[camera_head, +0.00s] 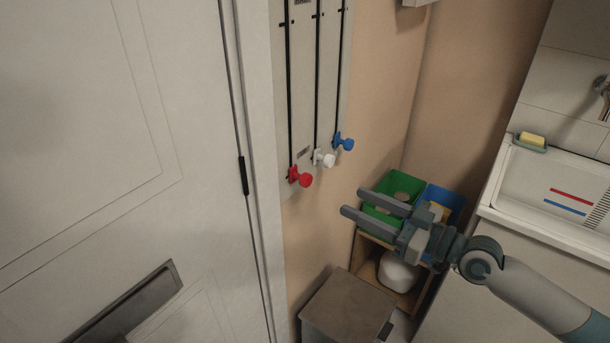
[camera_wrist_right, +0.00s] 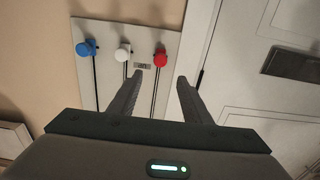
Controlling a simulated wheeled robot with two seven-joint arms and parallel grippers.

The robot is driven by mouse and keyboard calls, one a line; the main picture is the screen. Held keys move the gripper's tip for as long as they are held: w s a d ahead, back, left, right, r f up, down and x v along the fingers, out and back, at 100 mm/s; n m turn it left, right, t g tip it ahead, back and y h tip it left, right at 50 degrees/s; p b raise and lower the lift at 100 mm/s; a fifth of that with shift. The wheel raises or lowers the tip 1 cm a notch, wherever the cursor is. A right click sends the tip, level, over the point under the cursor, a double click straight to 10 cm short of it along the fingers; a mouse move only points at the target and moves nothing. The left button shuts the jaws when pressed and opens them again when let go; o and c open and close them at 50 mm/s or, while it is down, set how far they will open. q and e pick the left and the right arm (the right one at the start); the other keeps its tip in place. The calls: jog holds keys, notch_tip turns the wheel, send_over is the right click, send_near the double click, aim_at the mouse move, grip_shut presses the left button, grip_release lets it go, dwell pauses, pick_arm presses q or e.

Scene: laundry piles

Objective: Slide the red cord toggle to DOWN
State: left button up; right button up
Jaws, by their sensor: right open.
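The red cord toggle (camera_head: 302,178) is a round knob on the leftmost dark cord of a pale wall panel (camera_head: 303,75). It sits near the panel's lower end in the head view. My right gripper (camera_head: 354,201) is open and empty, to the right of the red toggle and slightly lower in the picture, apart from it. In the right wrist view the red toggle (camera_wrist_right: 160,60) shows beyond the open fingers (camera_wrist_right: 160,77), roughly between their tips. A small label (camera_wrist_right: 140,66) is beside it, too small to read. My left gripper is not in view.
A white toggle (camera_head: 325,158) and a blue toggle (camera_head: 344,143) hang on neighbouring cords to the right. A door (camera_head: 110,130) stands left of the panel. Green (camera_head: 372,214) and blue bins, a shelf, a lidded box (camera_head: 345,305) and a sink (camera_head: 545,185) lie below and right.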

aim_at(309, 181)
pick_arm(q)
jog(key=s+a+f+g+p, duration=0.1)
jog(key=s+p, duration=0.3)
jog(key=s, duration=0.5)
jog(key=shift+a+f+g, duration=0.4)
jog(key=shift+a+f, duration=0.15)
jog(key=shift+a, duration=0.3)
pick_arm(e)
jog(key=x, duration=1.5)
